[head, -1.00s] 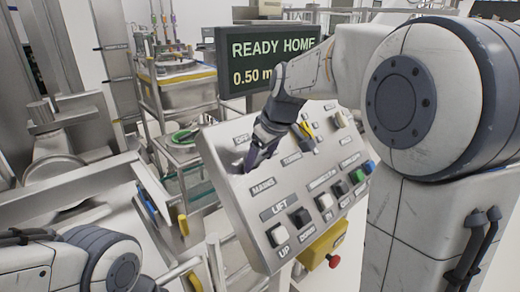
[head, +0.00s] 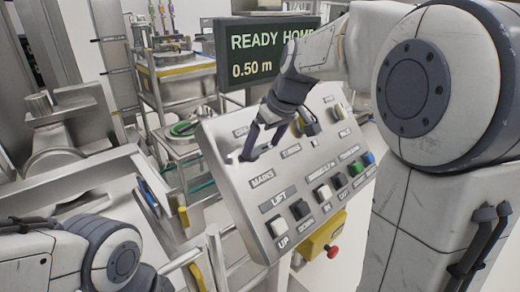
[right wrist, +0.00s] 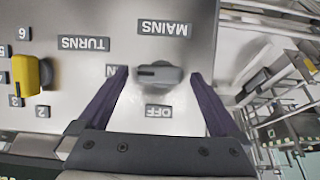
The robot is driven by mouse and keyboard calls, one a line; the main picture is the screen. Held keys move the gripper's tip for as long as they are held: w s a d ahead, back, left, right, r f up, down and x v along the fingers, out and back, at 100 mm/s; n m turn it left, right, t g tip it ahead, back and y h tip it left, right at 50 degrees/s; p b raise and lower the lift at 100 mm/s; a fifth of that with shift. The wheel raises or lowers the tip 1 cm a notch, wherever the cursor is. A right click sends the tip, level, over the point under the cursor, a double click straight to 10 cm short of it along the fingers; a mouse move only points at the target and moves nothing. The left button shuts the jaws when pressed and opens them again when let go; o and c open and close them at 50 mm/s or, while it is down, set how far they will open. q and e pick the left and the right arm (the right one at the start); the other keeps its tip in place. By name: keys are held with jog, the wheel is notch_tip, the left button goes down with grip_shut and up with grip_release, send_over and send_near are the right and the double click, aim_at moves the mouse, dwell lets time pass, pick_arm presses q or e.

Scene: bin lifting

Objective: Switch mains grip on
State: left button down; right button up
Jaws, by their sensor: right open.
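The grey mains knob (right wrist: 158,74) is on the sloped metal control panel (head: 222,170), under an upside-down MAINS label in the right wrist view. Its bar lies sideways, with a pale mark on its left end facing a label partly covered by a finger. The OFF label (right wrist: 158,112) is below it. My right gripper (right wrist: 160,72) is open, with one dark finger on each side of the knob and a gap to both. In the head view my right gripper (head: 262,143) is at the panel's upper left, above the MAINS label. My left gripper is out of view.
A numbered turns dial with a yellow knob (right wrist: 30,76) is beside the mains knob. Several push keys line the panel's lower edge, with a yellow box and red button (head: 333,251) below. A screen (head: 262,55) behind reads READY HOME, 0.50 m.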

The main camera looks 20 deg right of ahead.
jog(key=v, duration=0.7)
jog(key=shift+r, duration=0.3)
jog(key=shift+s, duration=0.15)
